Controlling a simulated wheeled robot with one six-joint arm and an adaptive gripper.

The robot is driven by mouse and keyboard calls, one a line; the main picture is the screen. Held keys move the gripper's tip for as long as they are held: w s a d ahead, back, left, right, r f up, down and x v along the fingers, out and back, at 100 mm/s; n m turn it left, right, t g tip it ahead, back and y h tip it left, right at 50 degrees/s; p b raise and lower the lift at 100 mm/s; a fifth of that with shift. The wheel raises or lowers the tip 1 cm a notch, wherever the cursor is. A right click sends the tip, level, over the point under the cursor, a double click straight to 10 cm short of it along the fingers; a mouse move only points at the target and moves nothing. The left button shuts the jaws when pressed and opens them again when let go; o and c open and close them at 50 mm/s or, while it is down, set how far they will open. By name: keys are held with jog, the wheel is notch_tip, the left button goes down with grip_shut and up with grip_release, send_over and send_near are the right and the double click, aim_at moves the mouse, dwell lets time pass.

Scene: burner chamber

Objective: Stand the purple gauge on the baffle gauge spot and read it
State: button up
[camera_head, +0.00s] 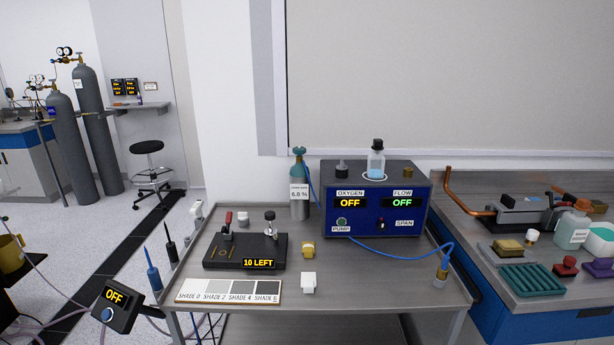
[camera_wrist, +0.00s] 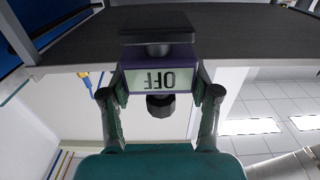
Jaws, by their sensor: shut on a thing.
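The purple gauge (camera_wrist: 161,58) is between my gripper's fingers in the wrist view, which looks upside down. Its pale screen (camera_wrist: 160,79) reads OFF, inverted in the picture. A black knob (camera_wrist: 161,105) is on one end and a dark flat plate (camera_wrist: 156,28) on the other. My gripper (camera_wrist: 161,88) is shut on the gauge's sides. The plate end is over or against a dark grey surface (camera_wrist: 255,40); I cannot tell whether they touch. Neither my gripper nor the purple gauge shows in the head view. I cannot make out the baffle gauge spot.
A grey cart (camera_head: 370,290) carries a blue OXYGEN/FLOW box (camera_head: 375,195), a black fixture (camera_head: 232,252) marked 10 LEFT and a shade strip (camera_head: 228,291). A grey bench (camera_head: 490,225) on the right is crowded. Gas cylinders (camera_head: 92,120) and a stool (camera_head: 148,165) stand at left.

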jog(key=s+f, duration=1)
jog(key=f, duration=0.3)
jog(key=shift+s+f, duration=0.35)
jog(key=shift+s, duration=0.05)
